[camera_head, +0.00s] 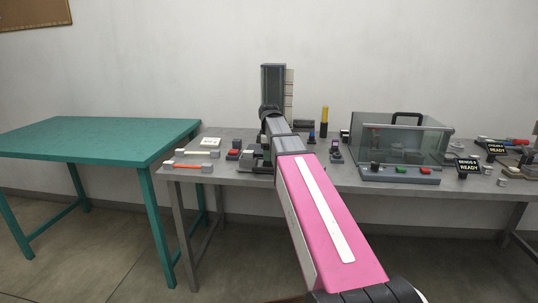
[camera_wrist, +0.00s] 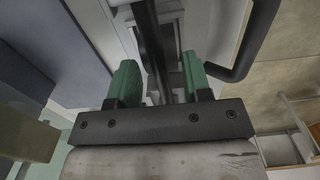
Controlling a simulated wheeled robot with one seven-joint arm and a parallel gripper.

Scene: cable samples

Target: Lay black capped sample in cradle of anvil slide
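My gripper (camera_wrist: 160,84) shows in the wrist view as two green fingers standing apart. A dark bar (camera_wrist: 148,40) runs up the picture between and beyond them, nearer the left finger; I cannot tell whether it is part of a machine or the sample. No contact with both fingers is visible. In the head view my pink arm reaches over the grey bench to a tall grey machine (camera_head: 272,77), and the arm's end hides the fingers and what lies under them. I cannot make out the black capped sample or the anvil slide's cradle for certain.
A white rod (camera_head: 197,153) and a red rod (camera_head: 187,166) lie on grey holders at the bench's left. A clear box (camera_head: 400,137) with buttons stands right of my arm, with ready signs (camera_head: 468,167) beyond. The green table (camera_head: 90,140) is bare.

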